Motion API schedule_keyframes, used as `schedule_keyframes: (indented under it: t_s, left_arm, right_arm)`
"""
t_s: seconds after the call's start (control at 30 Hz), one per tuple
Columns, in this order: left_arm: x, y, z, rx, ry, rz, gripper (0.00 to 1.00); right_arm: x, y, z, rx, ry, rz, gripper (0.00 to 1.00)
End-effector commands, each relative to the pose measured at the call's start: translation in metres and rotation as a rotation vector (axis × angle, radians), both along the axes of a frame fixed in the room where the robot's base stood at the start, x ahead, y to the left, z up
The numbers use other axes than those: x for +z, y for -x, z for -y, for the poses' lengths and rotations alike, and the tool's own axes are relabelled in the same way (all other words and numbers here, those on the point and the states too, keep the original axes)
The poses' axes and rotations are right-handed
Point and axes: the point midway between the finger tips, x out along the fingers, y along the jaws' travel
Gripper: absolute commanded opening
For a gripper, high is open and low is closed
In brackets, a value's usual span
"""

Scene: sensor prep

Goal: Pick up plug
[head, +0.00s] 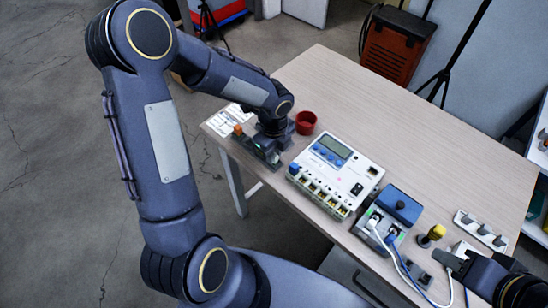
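A white plug (373,222) and a blue plug (390,239) sit at the front of a grey box with a blue top part (401,207), near the table's front edge. Cables run from them down to the right. Which one is the task's plug I cannot tell. My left gripper (254,147) is low over the table's left end, by an orange block (238,130) and away from the plugs. My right gripper (449,260) comes in from the lower right, beside a white cable and right of the grey box. The opening of both grippers is unclear.
A white meter device with a screen (335,172) stands mid-table. A red cup (306,122) is behind my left gripper. A yellow-topped knob (436,232) and a white strip with grey pegs (481,230) are at the right. The table's back (400,120) is clear.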

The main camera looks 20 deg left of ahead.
Motion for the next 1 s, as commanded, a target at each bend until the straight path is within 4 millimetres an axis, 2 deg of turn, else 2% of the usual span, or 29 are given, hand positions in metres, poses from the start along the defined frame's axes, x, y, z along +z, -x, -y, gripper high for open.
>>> schedule_keyframes:
  t_s: [0.03, 0.13, 0.43, 0.57, 0.77, 1.0]
  left_arm:
    - [0.000, 0.000, 0.000, 0.000, 0.000, 0.000, 0.12]
    - [0.000, 0.000, 0.000, 0.000, 0.000, 0.000, 0.00]
    - [0.002, 0.000, 0.000, 0.000, 0.000, 0.001, 0.00]
    - [0.009, -0.001, 0.000, 0.000, 0.000, 0.002, 0.00]
    - [0.036, 0.001, 0.001, -0.001, -0.001, 0.004, 0.00]
    - [0.083, 0.037, 0.019, -0.003, -0.001, 0.008, 0.00]
  right_arm:
    - [0.000, 0.000, 0.000, 0.000, 0.000, 0.000, 0.37]
    - [0.000, 0.000, 0.000, 0.000, 0.000, 0.000, 0.37]
    - [0.000, 0.000, 0.000, 0.000, 0.000, 0.000, 0.37]
    - [0.001, 0.000, 0.000, 0.000, 0.000, 0.000, 0.37]
    - [0.002, 0.000, 0.000, 0.000, 0.000, 0.000, 0.37]
    - [-0.002, 0.000, 0.000, 0.000, 0.000, 0.000, 0.37]
